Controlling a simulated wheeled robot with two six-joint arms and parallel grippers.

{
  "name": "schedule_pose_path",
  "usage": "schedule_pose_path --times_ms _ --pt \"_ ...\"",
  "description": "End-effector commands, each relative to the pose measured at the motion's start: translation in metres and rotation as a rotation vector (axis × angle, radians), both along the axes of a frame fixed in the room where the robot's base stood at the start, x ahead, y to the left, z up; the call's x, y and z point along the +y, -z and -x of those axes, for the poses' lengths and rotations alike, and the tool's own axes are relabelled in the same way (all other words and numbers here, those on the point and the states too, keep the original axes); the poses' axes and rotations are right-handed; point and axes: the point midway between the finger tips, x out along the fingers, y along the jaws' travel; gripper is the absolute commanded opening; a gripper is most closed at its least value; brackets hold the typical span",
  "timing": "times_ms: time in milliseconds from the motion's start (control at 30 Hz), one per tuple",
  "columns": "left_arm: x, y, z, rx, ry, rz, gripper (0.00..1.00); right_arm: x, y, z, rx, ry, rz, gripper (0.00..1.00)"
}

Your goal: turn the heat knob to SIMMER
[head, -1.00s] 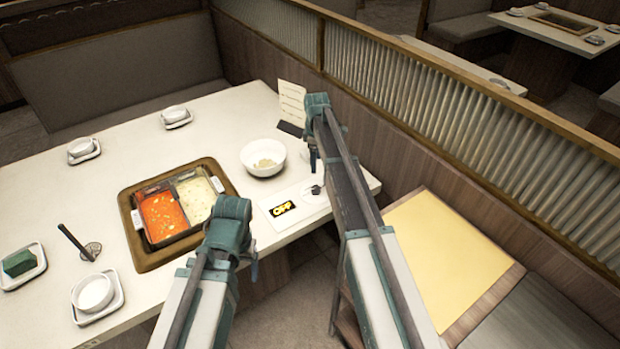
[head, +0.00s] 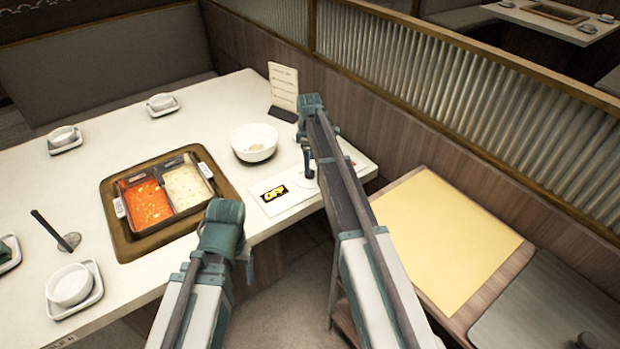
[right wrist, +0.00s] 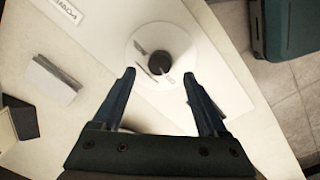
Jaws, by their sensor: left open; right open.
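The dark round heat knob (right wrist: 158,62) sits on a pale round dial with small markings in the right wrist view. My right gripper (right wrist: 159,75) is open, with one finger on each side of the knob's line and the knob near the fingertips. Contact cannot be told. In the head view my right gripper (head: 307,172) hangs over the dial (head: 303,184) and hides the knob. The display (head: 273,194) beside it reads OFF in yellow on black. My left gripper (head: 247,265) is open, low in front of the table's edge, its fingers mostly hidden.
A pot (head: 125,187) with red and pale broth sits in the table (head: 105,125). A white bowl (head: 254,143) and a menu card (head: 283,86) stand close to my right arm. Several white cups on saucers stand around. A wooden partition (head: 375,150) rises at the right.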

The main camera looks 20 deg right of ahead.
Motion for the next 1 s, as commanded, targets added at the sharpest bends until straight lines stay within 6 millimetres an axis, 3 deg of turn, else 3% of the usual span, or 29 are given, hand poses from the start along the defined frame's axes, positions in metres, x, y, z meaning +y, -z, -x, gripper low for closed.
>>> schedule_pose_path --times_ms 33,300,667,1000 --pt "0.0 0.015 0.0 0.0 0.0 0.0 0.76 0.0 0.015 -0.001 0.0 0.0 0.0 0.76" --pt "0.0 0.045 0.0 0.0 0.0 0.0 0.76 -0.001 0.045 -0.002 0.0 0.0 0.0 0.76" --pt "0.0 0.047 0.0 0.0 0.001 0.0 0.76 -0.001 0.047 -0.002 0.0 0.0 0.0 0.76" --pt "0.0 0.047 0.0 0.0 0.0 0.0 0.76 -0.001 0.047 -0.002 0.0 0.0 0.0 0.18"
